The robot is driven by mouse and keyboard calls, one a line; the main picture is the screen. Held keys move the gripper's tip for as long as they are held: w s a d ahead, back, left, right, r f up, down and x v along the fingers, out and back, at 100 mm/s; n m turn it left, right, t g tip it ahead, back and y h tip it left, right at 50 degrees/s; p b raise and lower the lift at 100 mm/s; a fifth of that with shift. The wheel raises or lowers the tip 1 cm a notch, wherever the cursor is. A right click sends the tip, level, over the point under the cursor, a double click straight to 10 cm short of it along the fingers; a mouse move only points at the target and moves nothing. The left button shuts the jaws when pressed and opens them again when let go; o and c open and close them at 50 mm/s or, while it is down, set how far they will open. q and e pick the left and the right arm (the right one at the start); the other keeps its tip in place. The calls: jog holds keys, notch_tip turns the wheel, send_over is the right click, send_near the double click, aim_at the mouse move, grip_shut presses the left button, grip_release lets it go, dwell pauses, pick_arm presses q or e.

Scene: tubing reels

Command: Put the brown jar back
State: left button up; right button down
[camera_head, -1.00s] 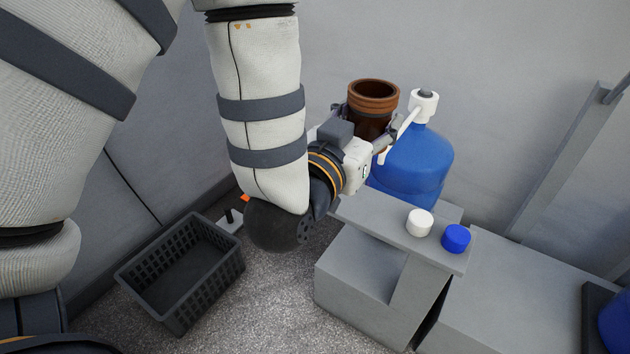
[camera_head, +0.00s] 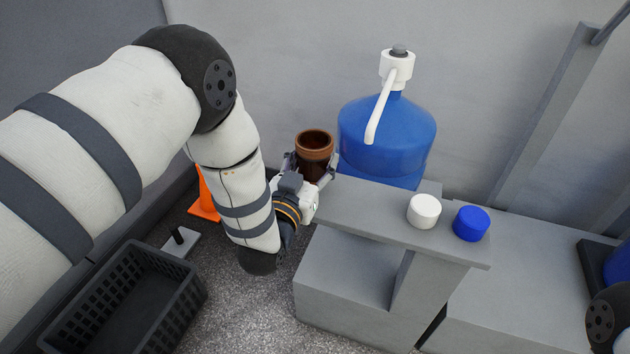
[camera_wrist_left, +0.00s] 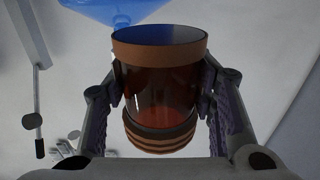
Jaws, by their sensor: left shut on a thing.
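The brown jar (camera_head: 314,146) is upright and open at the top, with a dark see-through body. My left gripper (camera_head: 312,172) is shut around its sides, holding it left of the blue water bottle. In the left wrist view the jar (camera_wrist_left: 160,90) sits between both fingers of the gripper (camera_wrist_left: 160,95), with a brown rim and a ridged brown band at its other end. The lower part of the jar is hidden by the gripper in the head view. Of my right arm, only a dark joint shows at the lower right; its gripper is out of view.
The blue bottle (camera_head: 385,140) with a white pump (camera_head: 396,66) stands behind the grey stand (camera_head: 360,212). A white cap (camera_head: 424,210) and a blue cap (camera_head: 471,223) sit on the stand. A black crate (camera_head: 130,305) and an orange cone (camera_head: 203,200) are on the floor at left.

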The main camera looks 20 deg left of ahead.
aim_at(313, 176)
pick_arm(q)
notch_tip(313, 176, down, 4)
jog(key=shift+r+b, duration=0.1)
jog(key=shift+b, duration=0.3)
jog(key=shift+r, duration=0.1)
jog(key=o, duration=1.3)
jog(key=shift+c, duration=0.2)
